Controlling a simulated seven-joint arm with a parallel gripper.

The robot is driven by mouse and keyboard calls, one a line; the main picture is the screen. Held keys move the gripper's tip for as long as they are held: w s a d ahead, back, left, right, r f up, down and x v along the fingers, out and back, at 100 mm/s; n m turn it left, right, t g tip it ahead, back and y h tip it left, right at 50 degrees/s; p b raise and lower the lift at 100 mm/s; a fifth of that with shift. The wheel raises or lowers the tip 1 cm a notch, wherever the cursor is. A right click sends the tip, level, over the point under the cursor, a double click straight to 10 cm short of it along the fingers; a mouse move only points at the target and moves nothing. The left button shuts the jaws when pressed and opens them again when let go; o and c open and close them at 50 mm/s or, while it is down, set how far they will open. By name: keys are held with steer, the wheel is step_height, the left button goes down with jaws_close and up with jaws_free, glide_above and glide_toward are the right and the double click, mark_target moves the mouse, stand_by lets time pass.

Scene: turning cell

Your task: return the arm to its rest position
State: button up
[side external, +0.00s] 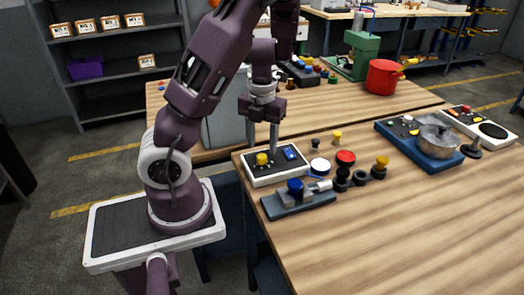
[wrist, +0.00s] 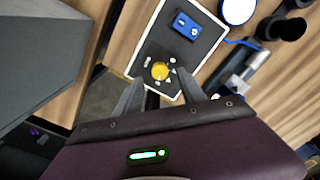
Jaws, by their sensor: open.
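My gripper (side external: 262,147) points down over a white-edged control panel (side external: 278,174) at the near left corner of the wooden table. The gripper is open with nothing between its fingers. The panel carries a yellow knob (side external: 262,158) and a blue rocker switch (side external: 291,152). In the wrist view my fingertips (wrist: 158,88) lie to either side of the yellow knob (wrist: 160,70) and a little below it in the picture. The blue switch (wrist: 187,25) is further up. I cannot tell the exact height of the fingertips above the panel.
Beside the panel are a white round disc (side external: 320,166), a red-topped button (side external: 345,158) and a dark fixture with a blue part (side external: 298,200). A blue tray with a metal pot (side external: 437,142) is further right. A grey box (side external: 222,125) stands behind my arm. The table's front right is clear.

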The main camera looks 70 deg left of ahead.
step_height(320, 180, up, 3)
steer(key=shift+r, duration=0.2)
steer(key=w+d+r+n+t, duration=0.35)
steer(key=w+t, duration=0.25)
steer(key=w, duration=0.2)
steer(key=w+r+n+t+y, duration=0.3)
steer(key=r+n+t, duration=0.1)
steer(key=r+n, duration=0.6)
steer(key=s+d+n+g+h, duration=0.3)
steer(key=s+d+n+g, duration=0.1)
steer(key=s+d+n, duration=0.9)
steer(key=s+d, duration=0.4)
steer(key=s, duration=0.2)
steer(key=shift+s+r+n, duration=0.35)
steer(key=shift+s, duration=0.05)
